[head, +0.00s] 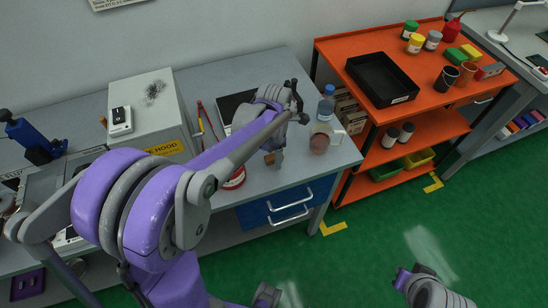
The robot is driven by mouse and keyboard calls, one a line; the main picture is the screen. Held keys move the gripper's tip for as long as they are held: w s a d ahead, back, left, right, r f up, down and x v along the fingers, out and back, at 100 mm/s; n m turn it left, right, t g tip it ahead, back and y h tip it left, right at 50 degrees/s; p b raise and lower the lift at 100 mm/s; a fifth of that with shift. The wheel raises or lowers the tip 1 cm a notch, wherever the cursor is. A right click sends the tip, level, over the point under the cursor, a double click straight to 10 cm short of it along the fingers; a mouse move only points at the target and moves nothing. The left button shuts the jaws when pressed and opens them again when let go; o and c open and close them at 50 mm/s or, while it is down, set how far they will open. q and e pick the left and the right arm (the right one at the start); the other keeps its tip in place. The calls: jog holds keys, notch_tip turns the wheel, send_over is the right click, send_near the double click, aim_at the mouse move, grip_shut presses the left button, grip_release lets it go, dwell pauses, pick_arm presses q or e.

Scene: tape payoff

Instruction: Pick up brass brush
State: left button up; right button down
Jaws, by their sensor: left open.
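My left arm reaches across the grey bench (330,165), with its wrist bent down. The left gripper (272,160) points down just above or at the bench top and is open. A small brown-orange piece (269,159) shows at its fingertips; it may be part of the brass brush, but the gripper hides most of it. I cannot tell whether the fingers touch it. No other thing in view is clearly the brass brush. Parts of my right arm show at the bottom edge, but its fingers do not.
A blue-capped bottle (326,105) and a jar (320,138) stand right of the left gripper. A red round tin (234,179) lies left, partly behind my arm. A grey hood box (150,100) stands further left. An orange shelf cart (430,95) holds a black tray (382,78).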

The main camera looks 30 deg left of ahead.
pick_arm(q)
grip_shut()
dwell(0.3)
notch_tip(320, 180, up, 10)
jog(key=shift+p, duration=0.3)
dwell(0.3)
